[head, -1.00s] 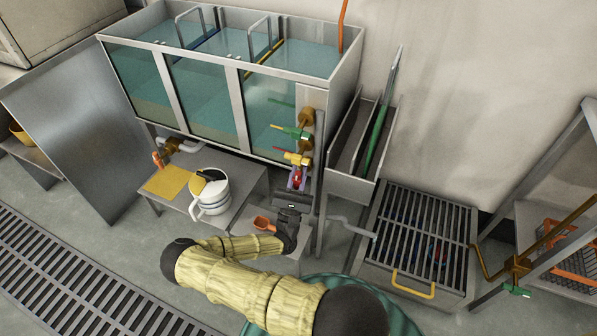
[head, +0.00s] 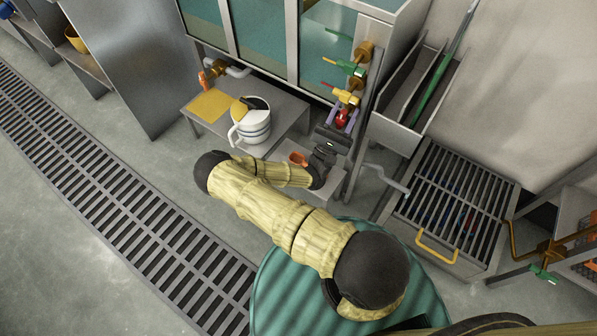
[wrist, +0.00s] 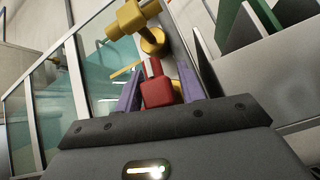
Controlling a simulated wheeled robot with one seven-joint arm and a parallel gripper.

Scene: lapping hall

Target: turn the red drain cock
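The red drain cock (head: 342,117) is the lowest of a column of cocks at the tank's right end, under a yellow cock (head: 346,97) and a green-handled one (head: 350,68). In the wrist view the red cock (wrist: 158,90) shows as a block with a narrow upright part. My gripper (head: 340,120) is at the red cock, its two purple fingers apart, one on each side. In the wrist view my gripper (wrist: 158,92) shows narrow gaps between fingers and cock; firm contact cannot be made out. The cock's back is hidden.
A low table (head: 285,103) holds a white pot (head: 250,125) and a yellow cloth (head: 209,105). An orange scoop-like thing (head: 298,159) is below my gripper. A steel trough (head: 398,134) and a slatted grate (head: 455,195) stand close on the right.

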